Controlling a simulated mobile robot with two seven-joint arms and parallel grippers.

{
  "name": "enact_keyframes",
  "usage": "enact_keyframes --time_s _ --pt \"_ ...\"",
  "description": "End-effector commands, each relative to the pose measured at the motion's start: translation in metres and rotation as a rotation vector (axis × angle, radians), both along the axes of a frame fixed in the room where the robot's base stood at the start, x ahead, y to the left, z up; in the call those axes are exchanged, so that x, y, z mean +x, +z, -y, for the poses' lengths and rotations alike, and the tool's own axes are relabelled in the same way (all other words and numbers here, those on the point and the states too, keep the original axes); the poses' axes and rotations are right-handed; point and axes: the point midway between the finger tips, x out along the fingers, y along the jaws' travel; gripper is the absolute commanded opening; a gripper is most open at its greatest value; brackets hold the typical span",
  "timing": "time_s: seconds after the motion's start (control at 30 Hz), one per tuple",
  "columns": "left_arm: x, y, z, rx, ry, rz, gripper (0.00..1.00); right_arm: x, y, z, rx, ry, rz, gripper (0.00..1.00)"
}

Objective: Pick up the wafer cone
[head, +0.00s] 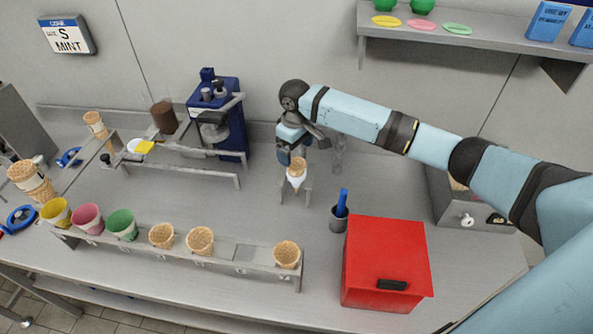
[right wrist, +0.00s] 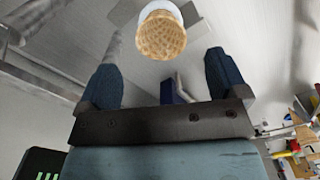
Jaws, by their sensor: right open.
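A tan wafer cone (head: 297,165) with a white wrap on its lower part stands in a small metal stand near the middle of the counter. My right gripper (head: 291,154) is over and just behind it, open and empty. In the right wrist view the waffle-patterned cone (right wrist: 160,36) shows beyond the open blue fingers (right wrist: 163,76), roughly centred between them and apart from both. More wafer cones (head: 162,236), (head: 200,240), (head: 287,254) sit in the front rack. My left gripper is not in view.
The front rack (head: 215,261) also holds yellow, pink and green cups (head: 122,224). A red box (head: 387,262) and a dark cup with a blue handle (head: 340,211) stand to the right. A blue machine (head: 228,115) stands behind left.

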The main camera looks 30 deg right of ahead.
Motion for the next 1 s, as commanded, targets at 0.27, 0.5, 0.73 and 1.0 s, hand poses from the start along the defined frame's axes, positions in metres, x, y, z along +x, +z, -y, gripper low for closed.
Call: enact_keyframes --time_s 0.27,0.5,0.73,1.0 --pt "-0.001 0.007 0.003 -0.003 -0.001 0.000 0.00 -0.003 -0.024 0.000 -0.001 -0.001 -0.003 0.92" --pt "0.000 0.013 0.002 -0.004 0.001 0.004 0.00 -0.004 -0.056 0.000 -0.001 0.000 0.000 0.92" --pt "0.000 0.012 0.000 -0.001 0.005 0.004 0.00 -0.004 -0.060 0.000 0.000 0.000 0.001 0.92" --pt "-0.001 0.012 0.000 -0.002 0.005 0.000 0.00 -0.004 -0.059 0.000 -0.001 0.000 0.000 0.51"
